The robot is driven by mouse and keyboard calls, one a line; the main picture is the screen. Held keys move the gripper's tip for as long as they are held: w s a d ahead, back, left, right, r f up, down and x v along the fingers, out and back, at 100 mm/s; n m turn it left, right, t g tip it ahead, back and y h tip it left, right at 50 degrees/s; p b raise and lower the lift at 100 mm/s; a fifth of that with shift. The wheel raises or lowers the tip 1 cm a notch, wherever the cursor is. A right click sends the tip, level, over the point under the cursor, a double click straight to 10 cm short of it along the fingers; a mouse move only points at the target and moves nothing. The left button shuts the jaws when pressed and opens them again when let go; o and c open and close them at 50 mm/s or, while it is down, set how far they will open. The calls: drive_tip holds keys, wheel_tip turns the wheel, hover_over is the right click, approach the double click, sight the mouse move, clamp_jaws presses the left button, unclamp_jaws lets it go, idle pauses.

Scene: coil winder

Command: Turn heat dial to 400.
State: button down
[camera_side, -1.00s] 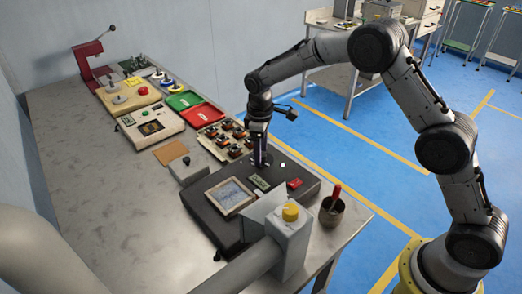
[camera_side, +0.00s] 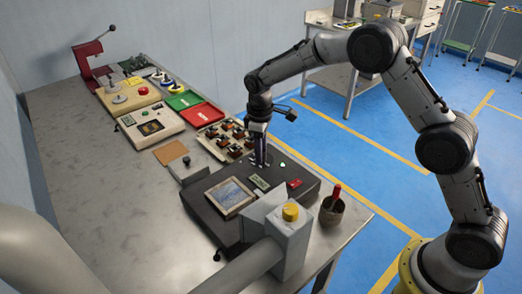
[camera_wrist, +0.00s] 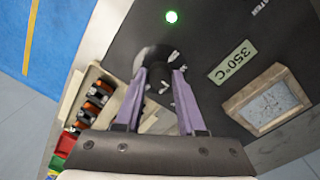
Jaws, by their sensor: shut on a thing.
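The heat dial (camera_wrist: 156,57) is a dark round knob on a pale ring, on the top of a black heater box (camera_side: 223,222). My gripper (camera_wrist: 158,76) has its two purple fingers shut on the dial, one on each side. In the side view my gripper (camera_side: 261,162) points straight down at the far right part of the box, and the dial is mostly hidden there. A readout label (camera_wrist: 231,60) on the box shows 350°C, upside down in the wrist view. A green light (camera_wrist: 171,17) glows near the dial.
A framed silvery pool (camera_wrist: 268,98) is set in the box top. A red switch (camera_side: 295,183) is at its right edge. A tray of small coils (camera_side: 226,139) stands just behind. A pot with a red-handled tool (camera_side: 332,207) stands at right. The table's left side is clear.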

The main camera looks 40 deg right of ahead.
drive_tip(key=m, duration=0.4)
drive_tip(key=shift+r, duration=0.1)
drive_tip(key=shift+w+m, duration=0.1)
drive_tip(key=shift+m, duration=2.1)
drive_tip(key=c, duration=0.5)
unclamp_jaws()
drive_tip(key=shift+g, duration=0.3)
drive_tip(key=r, duration=1.3)
drive_tip(key=shift+a+r, duration=0.35)
drive_tip(key=shift+r, duration=0.05)
